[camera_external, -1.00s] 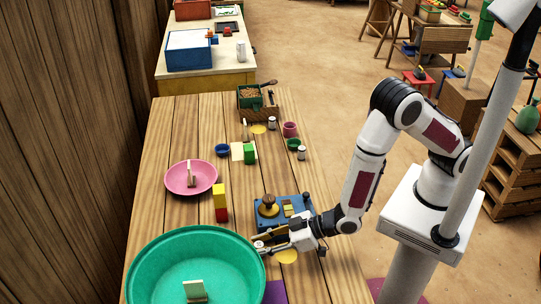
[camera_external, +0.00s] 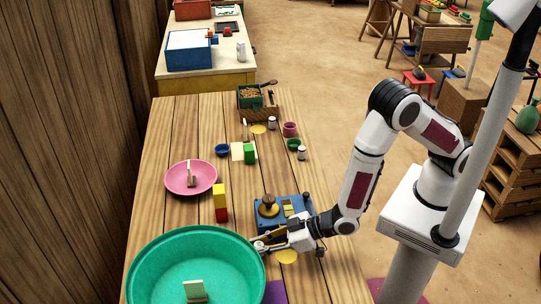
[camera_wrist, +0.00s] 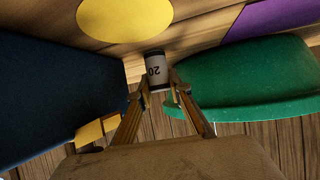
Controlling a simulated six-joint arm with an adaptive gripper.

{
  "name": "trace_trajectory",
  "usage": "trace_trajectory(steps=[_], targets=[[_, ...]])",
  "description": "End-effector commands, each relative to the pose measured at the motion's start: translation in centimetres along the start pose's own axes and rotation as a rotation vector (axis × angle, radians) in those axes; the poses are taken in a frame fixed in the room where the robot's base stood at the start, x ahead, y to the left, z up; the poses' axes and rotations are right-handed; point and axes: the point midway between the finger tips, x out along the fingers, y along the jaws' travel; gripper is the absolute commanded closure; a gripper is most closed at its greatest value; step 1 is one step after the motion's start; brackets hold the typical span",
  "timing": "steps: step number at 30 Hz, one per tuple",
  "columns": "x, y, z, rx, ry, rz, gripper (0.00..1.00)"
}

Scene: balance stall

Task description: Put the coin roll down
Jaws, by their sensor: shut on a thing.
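The coin roll (camera_wrist: 157,70), a pale cylinder with a dark end and "20" printed on it, is between the fingertips of my gripper (camera_wrist: 160,86) in the wrist view. The fingers are shut on it. In the external view my gripper (camera_external: 260,246) is low over the table, between the green basin and the blue box.
The green basin (camera_external: 150,262) is close left of my gripper, the blue scale-like box (camera_external: 265,222) behind it. A yellow disc (camera_external: 287,257) and purple mat (camera_external: 276,293) lie nearby. A yellow-red block stack (camera_external: 220,202) and pink bowl (camera_external: 178,191) stand farther back.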

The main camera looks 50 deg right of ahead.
Motion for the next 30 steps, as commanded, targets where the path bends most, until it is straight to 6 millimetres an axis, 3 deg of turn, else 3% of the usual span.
trace_trajectory(steps=[11,30], targets=[[-0.4,0.0,-0.8,0.000,0.003,0.000,1.00],[-3.6,0.0,-6.7,0.002,0.005,-0.001,1.00]])
